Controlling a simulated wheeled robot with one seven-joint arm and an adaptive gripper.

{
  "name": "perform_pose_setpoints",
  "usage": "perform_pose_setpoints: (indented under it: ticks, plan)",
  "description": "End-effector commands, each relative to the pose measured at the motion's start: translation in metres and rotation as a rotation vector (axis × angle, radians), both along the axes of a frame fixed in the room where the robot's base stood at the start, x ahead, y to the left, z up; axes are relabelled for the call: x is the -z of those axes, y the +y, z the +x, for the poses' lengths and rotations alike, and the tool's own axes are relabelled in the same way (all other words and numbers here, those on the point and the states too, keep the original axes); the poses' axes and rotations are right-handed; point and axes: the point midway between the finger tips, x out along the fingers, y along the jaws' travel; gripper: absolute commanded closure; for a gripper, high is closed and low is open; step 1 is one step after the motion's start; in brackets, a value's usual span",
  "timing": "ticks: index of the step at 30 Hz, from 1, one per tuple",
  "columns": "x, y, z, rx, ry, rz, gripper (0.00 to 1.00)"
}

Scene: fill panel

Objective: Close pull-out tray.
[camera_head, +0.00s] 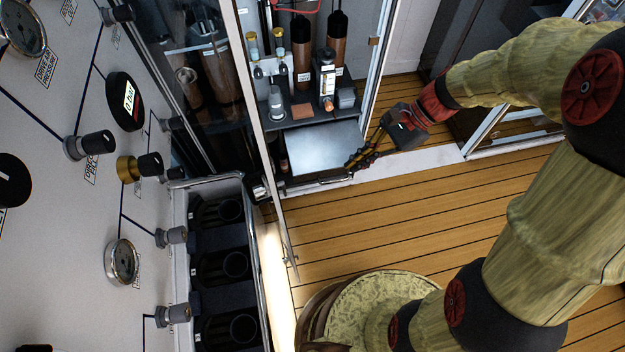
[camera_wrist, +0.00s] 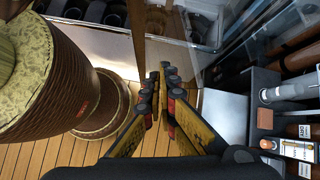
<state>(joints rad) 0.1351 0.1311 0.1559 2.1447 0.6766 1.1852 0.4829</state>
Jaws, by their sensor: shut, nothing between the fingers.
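A flat grey metal tray (camera_head: 318,146) shows low in the glass-fronted cabinet, below a dark shelf of bottles. A bar with a handle (camera_head: 318,183) runs along its front. I take this as the pull-out tray; how far out it stands is hard to tell. My gripper (camera_head: 357,160) is shut and empty at the right front of the tray, its fingers pointing left. In the wrist view, the closed fingers (camera_wrist: 164,76) are in the middle and the grey tray surface (camera_wrist: 224,116) is to their right. Contact between fingers and tray cannot be told.
An open glass door (camera_head: 262,110) stands left of the tray. A rack with round dark holders (camera_head: 232,265) is further left, beside a white panel (camera_head: 50,230) with gauges and knobs. Bottles (camera_head: 303,65) stand on the shelf above. The wooden floor (camera_head: 390,225) in front is clear.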

Motion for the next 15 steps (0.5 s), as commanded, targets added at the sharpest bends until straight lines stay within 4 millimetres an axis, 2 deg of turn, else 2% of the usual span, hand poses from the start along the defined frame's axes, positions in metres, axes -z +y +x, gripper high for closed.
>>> perform_pose_setpoints:
  ticks: [1, 7, 15]
  plan:
    - [0.013, 0.004, 0.008, 0.055, 0.077, 0.036, 1.0]
    - [0.057, 0.021, 0.038, 0.277, 0.356, 0.173, 1.0]
    - [0.13, 0.034, 0.074, 0.575, 0.739, 0.345, 1.0]
